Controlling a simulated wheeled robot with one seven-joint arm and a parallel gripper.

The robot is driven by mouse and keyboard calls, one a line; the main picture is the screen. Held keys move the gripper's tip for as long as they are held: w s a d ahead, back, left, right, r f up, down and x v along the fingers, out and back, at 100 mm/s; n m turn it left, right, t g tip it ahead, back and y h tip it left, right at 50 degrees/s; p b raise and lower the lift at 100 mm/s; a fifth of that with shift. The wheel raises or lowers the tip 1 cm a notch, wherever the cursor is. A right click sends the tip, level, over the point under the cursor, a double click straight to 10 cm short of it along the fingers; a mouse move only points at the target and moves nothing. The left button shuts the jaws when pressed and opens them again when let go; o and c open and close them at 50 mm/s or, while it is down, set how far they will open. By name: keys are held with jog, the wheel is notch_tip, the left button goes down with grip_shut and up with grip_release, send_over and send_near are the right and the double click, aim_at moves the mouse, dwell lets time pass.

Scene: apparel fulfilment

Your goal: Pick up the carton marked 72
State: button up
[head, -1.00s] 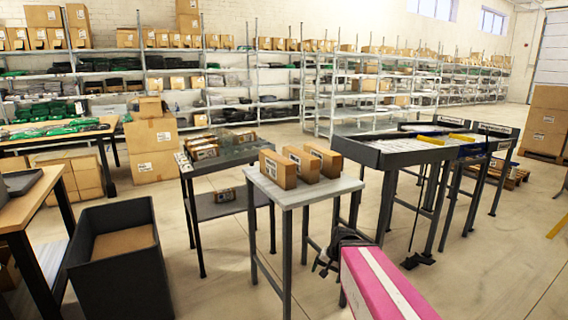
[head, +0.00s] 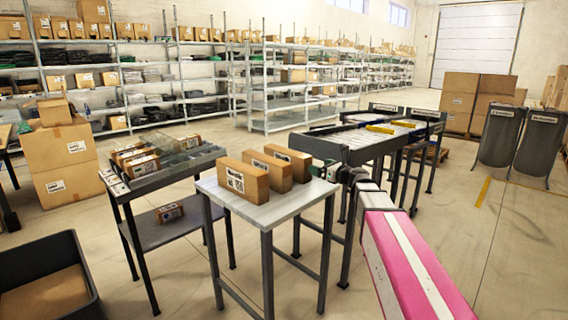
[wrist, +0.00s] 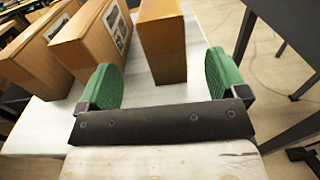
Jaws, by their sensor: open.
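Three brown cartons stand upright in a row on a small white-topped table (head: 231,202). They are the left carton (head: 255,179), the middle carton (head: 267,166) and the right carton (head: 292,160). White labels show on them, but I cannot read the number 72 on any. My gripper (head: 328,171) is at the table's right edge, close to the right carton. In the wrist view my gripper (wrist: 160,78) is open, its green pads wide apart. An end carton (wrist: 163,45) stands just ahead, roughly between the pads. Its label is hidden there.
A dark table with small boxes (head: 133,160) stands left of the white table. A grey roller conveyor (head: 350,146) with a yellow item (head: 381,129) is behind my gripper on the right. A dark bin (head: 50,280) is at lower left. Open floor lies at the right.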

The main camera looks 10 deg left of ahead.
aim_at(301, 162)
jog(key=x, duration=1)
jog(key=shift+w+f, duration=0.15)
jog(key=shift+w, duration=0.05)
jog(key=c, duration=1.3)
